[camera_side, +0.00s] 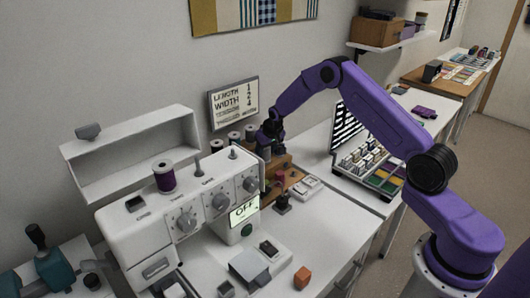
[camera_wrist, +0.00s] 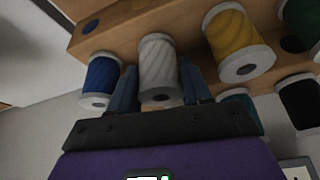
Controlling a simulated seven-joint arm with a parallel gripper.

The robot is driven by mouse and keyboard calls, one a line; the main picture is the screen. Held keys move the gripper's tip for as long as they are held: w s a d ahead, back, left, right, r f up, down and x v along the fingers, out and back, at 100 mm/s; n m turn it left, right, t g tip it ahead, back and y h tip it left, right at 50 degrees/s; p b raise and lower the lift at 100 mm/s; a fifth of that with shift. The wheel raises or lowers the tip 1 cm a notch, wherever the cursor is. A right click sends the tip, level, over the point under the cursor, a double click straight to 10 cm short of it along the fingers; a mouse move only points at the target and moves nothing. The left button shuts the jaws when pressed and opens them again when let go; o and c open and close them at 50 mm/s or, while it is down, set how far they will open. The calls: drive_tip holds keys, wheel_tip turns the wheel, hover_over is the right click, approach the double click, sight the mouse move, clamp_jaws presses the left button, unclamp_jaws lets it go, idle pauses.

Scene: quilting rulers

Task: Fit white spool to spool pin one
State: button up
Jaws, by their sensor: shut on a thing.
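The white spool (camera_wrist: 158,68) stands between the two fingers of my gripper (camera_wrist: 158,92) in the wrist view, and the fingers are shut on it. It is at the wooden spool rack (camera_wrist: 190,22); I cannot tell whether it still rests there. In the side view my gripper (camera_side: 268,140) is low behind the sewing machine (camera_side: 150,225), and I cannot make out the white spool there. The machine's top carries a purple spool (camera_side: 164,178) on the left and two bare pins, a middle one (camera_side: 198,166) and a right one (camera_side: 232,154). I see no pin numbers.
A blue spool (camera_wrist: 101,78) is close left of my fingers and a yellow spool (camera_wrist: 237,45) is to their right. A black spool (camera_wrist: 301,100) is further right. A sign (camera_side: 234,102) hangs behind the machine. Small items and an orange block (camera_side: 302,277) lie on the table.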

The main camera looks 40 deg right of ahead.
drive_tip(key=shift+r, duration=2.5)
drive_tip(key=shift+r, duration=0.1)
wheel_tip(320, 180, up, 4)
